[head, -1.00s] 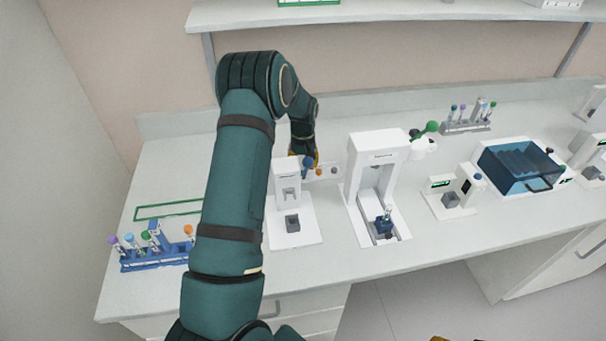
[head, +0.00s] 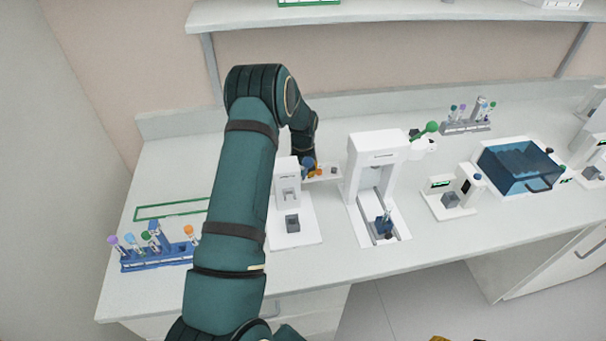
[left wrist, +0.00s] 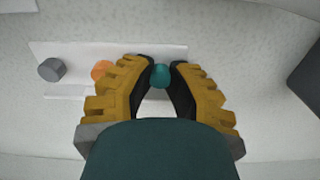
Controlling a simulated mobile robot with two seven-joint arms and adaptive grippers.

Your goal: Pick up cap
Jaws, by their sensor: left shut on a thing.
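A teal cap (left wrist: 160,76) sits between the fingertips of my left gripper (left wrist: 161,71) in the left wrist view. The fingers are shut on it, over or at the edge of a white strip (left wrist: 120,52). In the head view my left gripper (head: 312,168) is low behind a small white device, largely hidden. An orange cap (left wrist: 102,71) and a grey cap (left wrist: 52,69) stand on the strip beside the gripper. They also show as an orange cap (head: 320,172) and a grey cap (head: 334,170) in the head view. Only yellow parts of my right gripper (head: 442,339) show at the bottom edge.
The small white device (head: 286,180) stands in front of the left gripper, with a taller white device (head: 372,150) to its right. A blue tube rack (head: 150,262) is at the front left. A blue-lidded box (head: 515,165) is at the right. A shelf (head: 390,14) spans above.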

